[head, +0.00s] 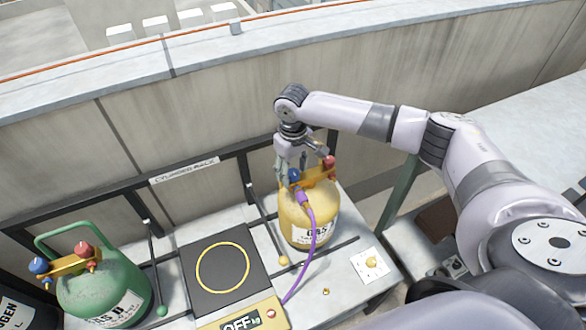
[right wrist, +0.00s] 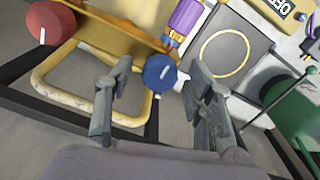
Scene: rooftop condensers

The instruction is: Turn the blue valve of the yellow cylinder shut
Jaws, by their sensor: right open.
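The yellow cylinder (head: 297,220) stands upright on the bench, with a blue valve (head: 294,176) and a red valve (head: 329,162) on its top bracket. A purple hose (head: 312,232) runs from its fitting down to the scale. My right gripper (head: 290,172) is above the cylinder top, pointing down. In the right wrist view the blue valve (right wrist: 159,72) lies between and just beyond the open fingers (right wrist: 162,105), with gaps on both sides. The red valve (right wrist: 50,22) is at the upper left there. My left gripper is not in view.
A green cylinder (head: 103,290) with its own blue and red valves stands at the left. A dark rack rail (head: 190,165) and a wall are behind.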

